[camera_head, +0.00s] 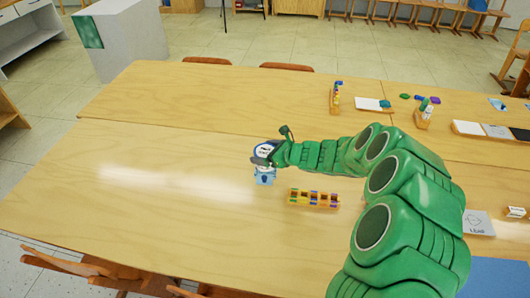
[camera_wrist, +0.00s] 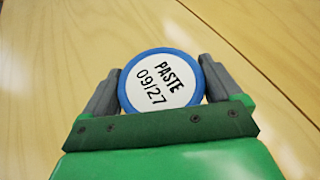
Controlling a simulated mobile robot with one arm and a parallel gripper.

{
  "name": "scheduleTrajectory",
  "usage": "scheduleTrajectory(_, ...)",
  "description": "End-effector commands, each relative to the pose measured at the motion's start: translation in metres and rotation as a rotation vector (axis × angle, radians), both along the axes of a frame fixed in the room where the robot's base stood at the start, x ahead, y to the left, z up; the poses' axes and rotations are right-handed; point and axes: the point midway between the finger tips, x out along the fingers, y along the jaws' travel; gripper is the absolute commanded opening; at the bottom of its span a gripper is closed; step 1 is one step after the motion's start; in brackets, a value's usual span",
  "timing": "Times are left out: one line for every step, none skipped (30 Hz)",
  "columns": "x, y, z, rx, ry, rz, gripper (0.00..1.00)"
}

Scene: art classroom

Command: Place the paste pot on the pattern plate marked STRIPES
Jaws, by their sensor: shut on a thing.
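The paste pot (camera_head: 264,177) has a light blue body and a white lid with a blue rim. In the wrist view its lid (camera_wrist: 158,80) reads PASTE 09/27. My gripper (camera_head: 266,160) is shut on the pot, with one grey finger on each side of the lid. The pot is over the left-middle of the near table; I cannot tell whether its base touches the wood. A pale plate (camera_head: 478,222) at the right seems to read LEAF. I can read no plate marked STRIPES; my arm hides part of the right side.
A yellow rack (camera_head: 314,198) with coloured pieces stands just right of the pot. White (camera_head: 468,128), grey (camera_head: 497,131) and black flat pieces lie at the far right. A blue sheet (camera_head: 500,274) lies near right. The table's left side is clear.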

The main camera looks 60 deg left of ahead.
Motion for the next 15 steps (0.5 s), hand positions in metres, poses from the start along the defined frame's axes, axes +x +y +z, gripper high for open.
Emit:
scheduleTrajectory(0.000,0.000,0.000,0.000,0.000,0.000,0.34)
scheduleTrajectory(0.000,0.000,-0.001,0.000,0.000,0.000,0.34)
scheduleTrajectory(0.000,0.000,-0.002,0.000,0.000,0.000,0.34)
scheduleTrajectory(0.000,0.000,-0.003,0.000,0.000,0.000,0.34)
scheduleTrajectory(0.000,0.000,-0.004,0.000,0.000,0.001,0.34)
scheduleTrajectory(0.000,0.000,-0.005,0.000,0.000,0.000,0.34)
scheduleTrajectory(0.000,0.000,-0.005,0.000,0.000,0.001,0.34)
scheduleTrajectory(0.000,0.000,-0.006,0.000,0.000,0.001,0.34)
scheduleTrajectory(0.000,0.000,-0.007,0.000,0.000,0.001,0.34)
scheduleTrajectory(0.000,0.000,-0.008,0.000,0.000,0.001,0.34)
scheduleTrajectory(0.000,0.000,-0.009,0.000,0.000,0.001,0.34)
scheduleTrajectory(0.000,0.000,-0.010,0.000,0.000,0.001,0.34)
scheduleTrajectory(0.000,0.000,-0.010,0.000,0.000,0.001,0.34)
scheduleTrajectory(0.000,0.000,-0.011,-0.001,0.000,0.001,0.34)
scheduleTrajectory(0.000,0.000,-0.012,0.000,0.000,0.001,0.34)
